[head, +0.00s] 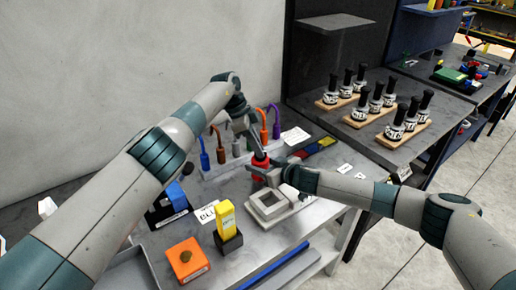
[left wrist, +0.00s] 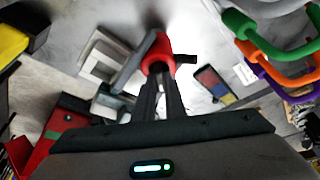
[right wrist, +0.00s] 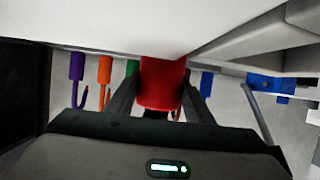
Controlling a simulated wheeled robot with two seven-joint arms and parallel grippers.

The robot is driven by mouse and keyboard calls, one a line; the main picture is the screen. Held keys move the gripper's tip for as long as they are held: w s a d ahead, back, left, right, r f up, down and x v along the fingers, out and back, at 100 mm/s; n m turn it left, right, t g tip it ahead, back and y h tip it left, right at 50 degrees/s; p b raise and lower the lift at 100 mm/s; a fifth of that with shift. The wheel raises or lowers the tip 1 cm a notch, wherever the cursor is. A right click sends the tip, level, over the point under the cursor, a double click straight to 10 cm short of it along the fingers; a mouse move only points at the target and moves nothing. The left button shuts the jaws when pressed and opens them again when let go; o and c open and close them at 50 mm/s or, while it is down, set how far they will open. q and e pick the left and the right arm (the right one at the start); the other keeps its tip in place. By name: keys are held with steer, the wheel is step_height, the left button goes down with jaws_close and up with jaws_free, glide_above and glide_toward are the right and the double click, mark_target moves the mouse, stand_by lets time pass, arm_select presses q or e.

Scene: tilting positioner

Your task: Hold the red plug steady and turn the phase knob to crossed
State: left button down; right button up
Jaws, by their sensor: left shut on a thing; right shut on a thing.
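The red plug (head: 260,160) stands upright behind the pale square block on the bench. My right gripper (head: 264,174) comes in from the right and is shut on the plug's body; the right wrist view shows the red plug (right wrist: 162,82) between its fingers. My left gripper (head: 256,150) reaches down from above and is shut at the plug's top. In the left wrist view its dark fingers (left wrist: 160,80) meet at the red plug (left wrist: 158,52). The phase knob is hidden by these fingers, and its setting cannot be read.
A pale square block (head: 268,205) stands just in front of the plug. Coloured hooked handles (head: 264,125) stand behind. A yellow device (head: 226,220) and an orange box (head: 187,260) are front left.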

stand_by(0.3)
arm_select(q)
steer(key=c, duration=1.8)
jaws_free()
steer(key=shift+r, duration=0.1)
steer(key=v, duration=1.1)
steer(key=shift+a+r, duration=0.3)
